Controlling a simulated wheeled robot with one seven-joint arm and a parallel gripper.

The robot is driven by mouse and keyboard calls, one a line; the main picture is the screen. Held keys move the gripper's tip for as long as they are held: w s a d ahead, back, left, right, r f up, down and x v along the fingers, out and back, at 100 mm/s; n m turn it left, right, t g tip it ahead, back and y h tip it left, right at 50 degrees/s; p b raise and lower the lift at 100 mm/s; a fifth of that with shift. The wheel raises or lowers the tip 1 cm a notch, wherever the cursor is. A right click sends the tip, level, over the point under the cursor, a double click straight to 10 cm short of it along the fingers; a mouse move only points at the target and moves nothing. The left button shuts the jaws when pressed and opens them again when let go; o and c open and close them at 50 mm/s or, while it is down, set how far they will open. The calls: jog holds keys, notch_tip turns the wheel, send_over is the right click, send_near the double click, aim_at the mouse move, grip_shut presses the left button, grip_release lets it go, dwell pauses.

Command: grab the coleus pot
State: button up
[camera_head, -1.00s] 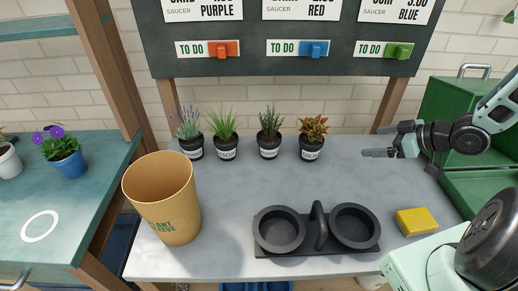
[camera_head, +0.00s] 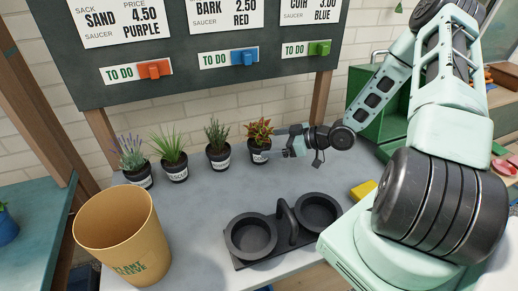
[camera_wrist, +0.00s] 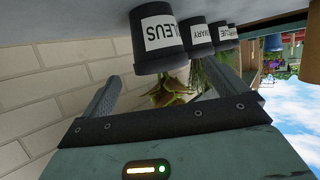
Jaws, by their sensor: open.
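The coleus pot (camera_head: 258,154) is a small black pot with a white label and red-green leaves. It stands at the right end of a row of potted plants at the back of the grey table. My gripper (camera_head: 277,143) is just to its right, with the fingertips close to the pot and leaves. In the wrist view, which is upside down, the coleus pot (camera_wrist: 158,38) shows ahead of my open gripper (camera_wrist: 163,75), roughly in line with the gap between the fingers. Whether a finger touches it I cannot tell.
Rosemary (camera_head: 218,156), a grassy plant (camera_head: 175,170) and lavender (camera_head: 135,175) stand left of it. A tan bin (camera_head: 125,240) and a black two-cup holder (camera_head: 250,240) are in front. A yellow sponge (camera_head: 362,190) lies right. An order board (camera_head: 200,85) rises behind.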

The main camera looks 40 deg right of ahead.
aim_at(264, 143)
jog(key=shift+p+x, duration=0.75)
jog(key=shift+x, duration=2.3)
jog(key=shift+r, duration=0.1)
jog(key=c, duration=1.2)
jog(key=shift+c, duration=0.3)
jog(key=shift+r, duration=0.1)
